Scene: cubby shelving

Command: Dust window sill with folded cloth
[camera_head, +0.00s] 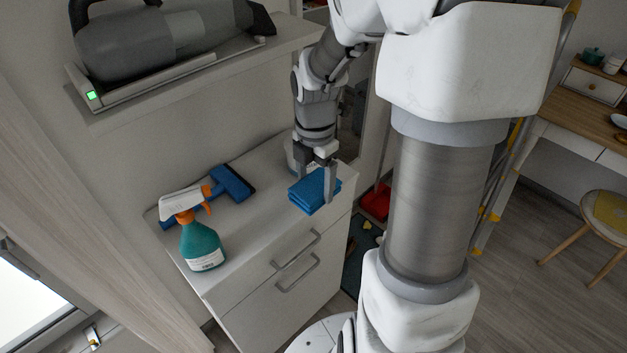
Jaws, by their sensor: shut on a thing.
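The blue folded cloth (308,194) is at the right end of the white drawer cabinet's top (252,213). My gripper (318,184) points down and is shut on the cloth, with one finger in front of its right part. Whether the cloth rests on the top or is slightly raised, I cannot tell. A window (38,307) shows at the lower left edge, with its pale frame. A clear sill surface is hard to make out.
A grey handheld vacuum (165,42) lies on the shelf above (276,43). A desk (562,106) and stool (597,222) are at the right.

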